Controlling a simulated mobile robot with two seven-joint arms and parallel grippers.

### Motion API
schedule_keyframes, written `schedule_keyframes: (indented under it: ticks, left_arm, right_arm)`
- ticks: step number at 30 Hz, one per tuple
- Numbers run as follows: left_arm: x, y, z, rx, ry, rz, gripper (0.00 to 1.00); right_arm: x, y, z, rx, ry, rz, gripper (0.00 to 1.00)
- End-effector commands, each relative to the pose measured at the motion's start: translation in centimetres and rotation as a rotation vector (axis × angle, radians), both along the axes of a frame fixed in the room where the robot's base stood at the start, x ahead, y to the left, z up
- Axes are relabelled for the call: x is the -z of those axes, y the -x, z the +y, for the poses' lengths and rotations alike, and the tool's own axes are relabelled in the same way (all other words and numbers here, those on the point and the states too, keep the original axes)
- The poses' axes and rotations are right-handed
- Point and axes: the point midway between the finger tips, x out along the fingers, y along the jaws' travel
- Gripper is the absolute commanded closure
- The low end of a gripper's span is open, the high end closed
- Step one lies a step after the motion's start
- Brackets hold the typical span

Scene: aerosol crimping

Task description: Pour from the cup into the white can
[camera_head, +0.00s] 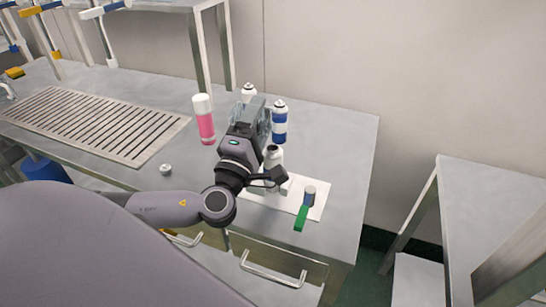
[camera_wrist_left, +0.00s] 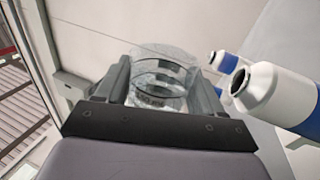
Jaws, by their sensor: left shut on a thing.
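My left gripper (camera_head: 250,114) reaches over the table from the left and is shut on a clear cup (camera_head: 265,120). In the left wrist view the cup (camera_wrist_left: 163,72) sits between the two fingers; I cannot tell what it holds. A white can (camera_head: 274,157) with a dark top stands near the wrist, partly hidden by my arm. A blue-and-white can (camera_head: 280,122) stands just right of the cup and shows large and open-mouthed in the left wrist view (camera_wrist_left: 275,95). My right gripper is in neither view.
A pink can with a white cap (camera_head: 204,120) stands left of the gripper. Another can (camera_head: 248,91) stands behind it. A slotted grate (camera_head: 95,122) fills the left; the table's right end is clear.

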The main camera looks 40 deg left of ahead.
Motion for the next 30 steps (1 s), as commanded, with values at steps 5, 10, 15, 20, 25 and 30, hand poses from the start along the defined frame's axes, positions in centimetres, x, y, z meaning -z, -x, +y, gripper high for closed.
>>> schedule_keyframes:
  ticks: [5,10,15,20,25,30]
  left_arm:
    - [-0.20,0.11,0.32,0.001,0.107,-0.026,0.64]
    - [-0.21,0.09,0.34,0.000,0.105,-0.026,0.64]
    - [-0.06,0.16,0.57,0.000,0.219,-0.052,0.64]
    - [0.04,0.23,0.97,-0.001,0.378,-0.090,0.64]
    - [0.02,0.23,1.05,0.000,0.400,-0.097,0.64]
    - [0.07,0.24,1.01,0.000,0.444,-0.106,0.64]
  right_arm:
    - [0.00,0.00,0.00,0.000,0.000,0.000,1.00]
    - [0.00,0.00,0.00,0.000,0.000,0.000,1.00]
    - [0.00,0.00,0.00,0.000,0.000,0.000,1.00]
    - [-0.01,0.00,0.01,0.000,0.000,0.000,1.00]
    - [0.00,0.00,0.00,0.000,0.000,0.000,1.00]
    - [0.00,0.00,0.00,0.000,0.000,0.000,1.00]
